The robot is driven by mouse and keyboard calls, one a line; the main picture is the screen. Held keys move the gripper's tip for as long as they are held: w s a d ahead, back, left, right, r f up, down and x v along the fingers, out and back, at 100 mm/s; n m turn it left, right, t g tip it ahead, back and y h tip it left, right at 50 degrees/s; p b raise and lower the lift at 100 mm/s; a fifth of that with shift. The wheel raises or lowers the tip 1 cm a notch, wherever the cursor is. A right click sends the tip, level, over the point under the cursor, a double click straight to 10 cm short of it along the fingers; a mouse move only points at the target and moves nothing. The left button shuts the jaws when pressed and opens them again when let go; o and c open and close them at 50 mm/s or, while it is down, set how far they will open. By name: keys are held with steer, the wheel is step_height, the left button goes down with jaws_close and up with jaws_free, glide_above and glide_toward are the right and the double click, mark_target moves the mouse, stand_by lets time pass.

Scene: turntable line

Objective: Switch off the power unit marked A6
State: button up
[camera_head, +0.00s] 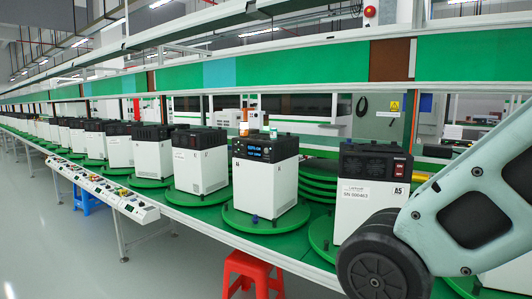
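Several white power units with black tops stand in a row on round green turntables along the line. The nearest one at the right (365,205) carries the mark A5 and shows a dark red switch on its black panel. Left of it, a unit with lit blue displays (265,178) stands on its own turntable; no mark can be read on it. The unit further left (200,162) has labels too small to read. I cannot read A6 on any unit. My gripper is out of view; only a pale arm link of mine shows at the right.
A green shelf rail (300,65) runs above the line. A control panel strip (100,192) juts out at the front left. A red stool (253,272) stands under the line's front edge. Grey floor at the lower left is free. My arm covers the lower right.

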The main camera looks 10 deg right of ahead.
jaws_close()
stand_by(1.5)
